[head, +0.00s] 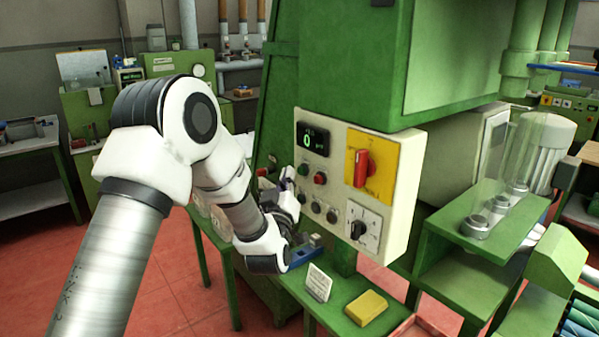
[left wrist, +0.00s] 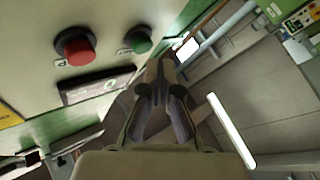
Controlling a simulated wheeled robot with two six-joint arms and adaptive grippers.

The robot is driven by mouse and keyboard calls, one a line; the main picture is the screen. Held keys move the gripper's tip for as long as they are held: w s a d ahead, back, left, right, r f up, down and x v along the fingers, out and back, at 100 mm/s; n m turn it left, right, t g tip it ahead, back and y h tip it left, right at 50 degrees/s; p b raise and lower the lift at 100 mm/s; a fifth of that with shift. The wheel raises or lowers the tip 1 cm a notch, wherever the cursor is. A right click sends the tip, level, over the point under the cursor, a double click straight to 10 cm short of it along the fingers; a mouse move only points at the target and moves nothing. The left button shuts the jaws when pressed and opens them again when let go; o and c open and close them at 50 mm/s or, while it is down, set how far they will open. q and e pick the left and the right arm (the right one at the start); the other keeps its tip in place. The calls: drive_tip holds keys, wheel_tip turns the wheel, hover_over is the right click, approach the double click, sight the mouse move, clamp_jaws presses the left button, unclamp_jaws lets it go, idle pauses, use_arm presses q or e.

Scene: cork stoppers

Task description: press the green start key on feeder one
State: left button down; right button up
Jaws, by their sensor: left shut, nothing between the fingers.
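The feeder's cream control panel (head: 400,190) carries a display reading 0. The green start key (head: 303,170) is a small round button below the display, left of a red button (head: 320,178). In the left wrist view the green key (left wrist: 138,40) is just left of my fingertips, with the larger-looking red button (left wrist: 76,46) further left. My left gripper (head: 286,180) is shut and empty, close to the panel's left edge beside the green key; its fingertips (left wrist: 165,62) show in the wrist view. I cannot tell whether they touch the panel. My right gripper is out of view.
A yellow plate with a red rotary switch (head: 361,168) and a dial (head: 363,228) are further right on the panel. Below are a green bench with a blue tray (head: 301,256), a white card (head: 318,283) and a yellow block (head: 366,307). Clear tubes (head: 517,155) stand right.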

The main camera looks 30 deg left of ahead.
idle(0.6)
use_arm(q)
drive_tip(key=shift+w+d, duration=0.2)
drive_tip(key=shift+w, duration=0.2)
drive_tip(key=shift+w+d+b, duration=0.1)
drive_tip(key=shift+w+b, duration=0.3)
idle(0.5)
drive_tip(key=shift+s, duration=0.1)
drive_tip(key=shift+s+a, duration=0.3)
drive_tip(key=shift+s, duration=0.45)
drive_tip(key=s, duration=0.1)
drive_tip(key=s+a, duration=0.1)
drive_tip(key=s, duration=0.1)
drive_tip(key=s+a+b, duration=0.1)
drive_tip(key=shift+s, duration=0.3)
